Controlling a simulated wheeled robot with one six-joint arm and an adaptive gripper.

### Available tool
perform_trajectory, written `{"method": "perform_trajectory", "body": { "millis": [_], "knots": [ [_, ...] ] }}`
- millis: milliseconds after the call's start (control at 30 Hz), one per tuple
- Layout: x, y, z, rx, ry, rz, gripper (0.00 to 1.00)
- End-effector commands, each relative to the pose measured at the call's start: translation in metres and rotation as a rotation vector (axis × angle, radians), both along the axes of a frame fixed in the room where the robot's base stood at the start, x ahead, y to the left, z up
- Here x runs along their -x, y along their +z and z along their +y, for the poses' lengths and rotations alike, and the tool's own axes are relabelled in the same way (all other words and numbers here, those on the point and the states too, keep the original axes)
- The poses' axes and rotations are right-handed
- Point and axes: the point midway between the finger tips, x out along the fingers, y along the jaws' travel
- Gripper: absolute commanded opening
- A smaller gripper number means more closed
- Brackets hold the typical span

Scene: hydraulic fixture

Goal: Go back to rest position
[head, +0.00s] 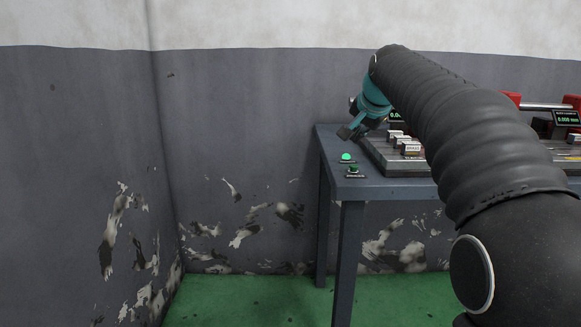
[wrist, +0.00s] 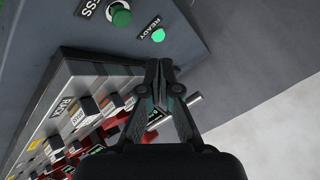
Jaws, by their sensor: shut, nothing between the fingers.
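My gripper (wrist: 158,82) is shut and empty in the wrist view, its fingertips together over the table near the corner of the fixture panel. In the head view my gripper (head: 347,131) is at the left end of the table, above the green lights, with my dark arm reaching to it from the right. The hydraulic fixture (head: 392,169) sits on the table, with labelled blocks on top. Its panel also shows in the wrist view (wrist: 88,70). My arm hides much of the fixture.
The grey table (head: 345,190) carries a lit green READY light (head: 346,157) and a green button (head: 353,169) at its left front corner. Red parts and a small display (head: 567,118) stand at the right. Walls are behind and left. Green floor (head: 250,300) is clear left of the table.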

Motion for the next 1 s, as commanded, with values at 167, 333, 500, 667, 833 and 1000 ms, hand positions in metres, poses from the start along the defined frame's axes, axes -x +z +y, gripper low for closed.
{"method": "perform_trajectory", "body": {
  "millis": [167, 333, 500, 667, 833, 1000],
  "knots": [
    [0.0, -0.001, 0.0, 0.0, 0.0, 0.0, 0.0],
    [0.0, -0.001, 0.0, 0.0, 0.0, 0.0, 0.0],
    [0.003, -0.001, 0.0, 0.003, 0.003, 0.001, 0.0],
    [0.033, -0.007, 0.001, 0.042, 0.035, 0.019, 0.0],
    [0.099, -0.032, 0.003, 0.129, 0.111, 0.063, 0.0],
    [0.17, -0.068, 0.004, 0.218, 0.201, 0.109, 0.0]
  ]
}}
